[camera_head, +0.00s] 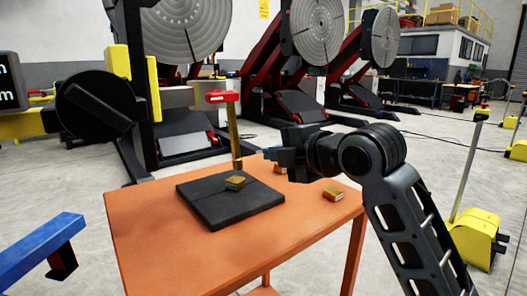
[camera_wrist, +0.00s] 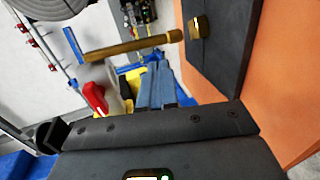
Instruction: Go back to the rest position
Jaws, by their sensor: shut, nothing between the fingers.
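My gripper (camera_head: 270,155) is above the far right part of the orange table (camera_head: 150,240), pointing left, with its fingers closed and empty. In the wrist view its blue-grey fingers (camera_wrist: 160,75) lie together with nothing between them. The brass post also shows in the wrist view (camera_wrist: 130,45), apart from the fingers.
A black plate (camera_head: 215,211) lies on the table with a small brass-brown block (camera_head: 235,183) on it. Another block (camera_head: 332,195) lies near the right edge. A blue beam (camera_head: 40,250) is at lower left, a yellow stand (camera_head: 478,240) at right. Large positioners (camera_head: 318,28) stand behind.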

